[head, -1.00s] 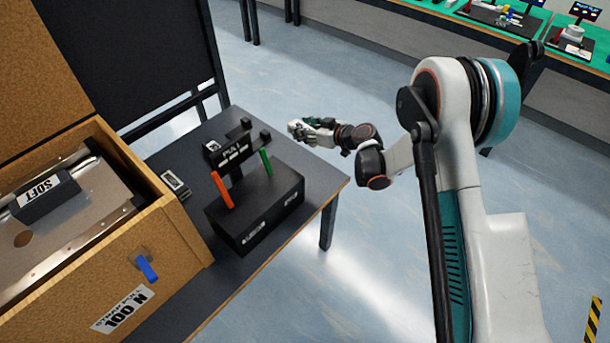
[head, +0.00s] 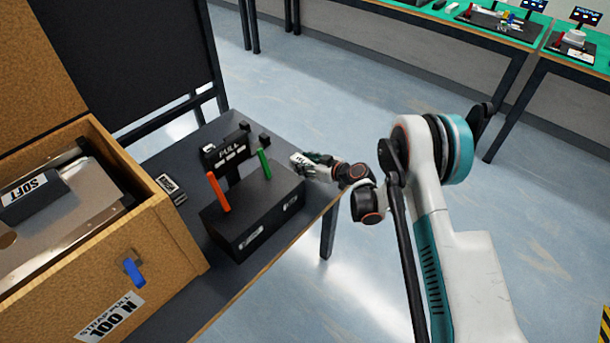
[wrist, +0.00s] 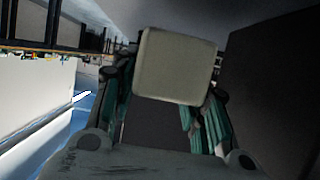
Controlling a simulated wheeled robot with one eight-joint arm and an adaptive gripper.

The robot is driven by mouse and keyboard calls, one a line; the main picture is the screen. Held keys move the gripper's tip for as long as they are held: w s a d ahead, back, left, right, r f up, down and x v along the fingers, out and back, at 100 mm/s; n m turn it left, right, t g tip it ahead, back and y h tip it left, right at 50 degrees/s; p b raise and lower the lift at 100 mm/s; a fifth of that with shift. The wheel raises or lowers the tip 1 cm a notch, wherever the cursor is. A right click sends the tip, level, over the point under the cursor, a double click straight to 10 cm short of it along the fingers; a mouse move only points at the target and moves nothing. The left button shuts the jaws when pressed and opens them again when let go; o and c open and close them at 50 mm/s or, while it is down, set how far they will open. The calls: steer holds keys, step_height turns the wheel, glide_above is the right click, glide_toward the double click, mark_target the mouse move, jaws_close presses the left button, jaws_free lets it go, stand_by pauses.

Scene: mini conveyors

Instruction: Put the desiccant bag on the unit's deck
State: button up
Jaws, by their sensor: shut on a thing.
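The desiccant bag (wrist: 175,65) appears as a pale beige, squarish pad between my gripper's fingers in the wrist view. My gripper (wrist: 165,100) is shut on it. In the head view my gripper (head: 303,163) is just behind the right end of the black box, at the table's right edge; the bag is too small there to make out clearly. The unit, apparently the one in the open wooden crate at left, has a bare metal deck (head: 82,198). A black block marked SOFT (head: 33,195) lies on it.
The black box (head: 250,215) with orange and green levers stands between my gripper and the crate (head: 165,235). A PULL sign (head: 230,152) rises behind it. A small labelled item (head: 171,188) lies beside the crate. The raised lid (head: 40,75) stands behind.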

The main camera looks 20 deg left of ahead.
steer(key=shift+f+b, duration=0.8)
steer(key=shift+f, duration=1.35)
steer(key=shift+f, duration=0.2)
steer(key=o, duration=1.1)
steer(key=shift+d, duration=0.1)
